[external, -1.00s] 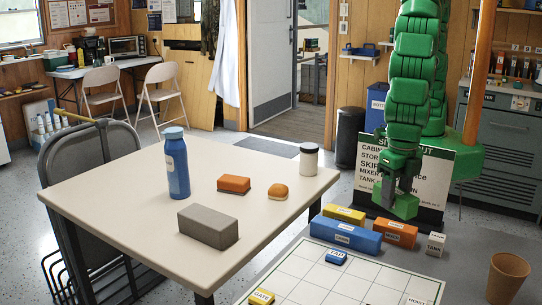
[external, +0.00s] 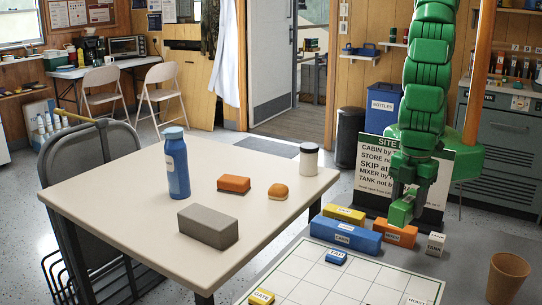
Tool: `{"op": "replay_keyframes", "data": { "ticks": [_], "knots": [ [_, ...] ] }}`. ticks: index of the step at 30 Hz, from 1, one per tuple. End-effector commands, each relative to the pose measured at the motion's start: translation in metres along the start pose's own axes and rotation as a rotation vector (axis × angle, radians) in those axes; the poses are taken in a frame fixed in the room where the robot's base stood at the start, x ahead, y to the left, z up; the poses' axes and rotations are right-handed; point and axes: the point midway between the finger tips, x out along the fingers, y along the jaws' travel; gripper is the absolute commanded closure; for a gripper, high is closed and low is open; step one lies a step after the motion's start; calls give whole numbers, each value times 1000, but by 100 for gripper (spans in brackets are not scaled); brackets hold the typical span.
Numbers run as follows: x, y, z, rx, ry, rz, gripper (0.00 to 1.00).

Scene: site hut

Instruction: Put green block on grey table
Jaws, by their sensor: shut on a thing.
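My gripper (external: 405,194) is shut on the green block (external: 399,213) in the external view. The block hangs below the fingers, just behind the orange block (external: 396,233) in the picture. I cannot tell how high the block is above the grey table (external: 468,255). The grey table fills the lower right and carries the gridded board (external: 345,277). Part of the table behind the coloured blocks is hidden.
Yellow (external: 344,214), blue (external: 345,235) and white (external: 436,244) blocks stand near the orange one. A brown cup (external: 507,278) is at the right. A sign (external: 435,180) stands behind my gripper. Grey surface between white block and cup is clear.

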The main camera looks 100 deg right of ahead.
Motion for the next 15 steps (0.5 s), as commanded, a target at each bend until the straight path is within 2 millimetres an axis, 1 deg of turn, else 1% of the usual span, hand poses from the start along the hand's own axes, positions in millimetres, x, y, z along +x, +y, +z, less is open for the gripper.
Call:
{"op": "replay_keyframes", "data": {
  "ticks": [15],
  "knots": [
    [6, -18, 1, 664, -1, -2, 93]
  ]
}}
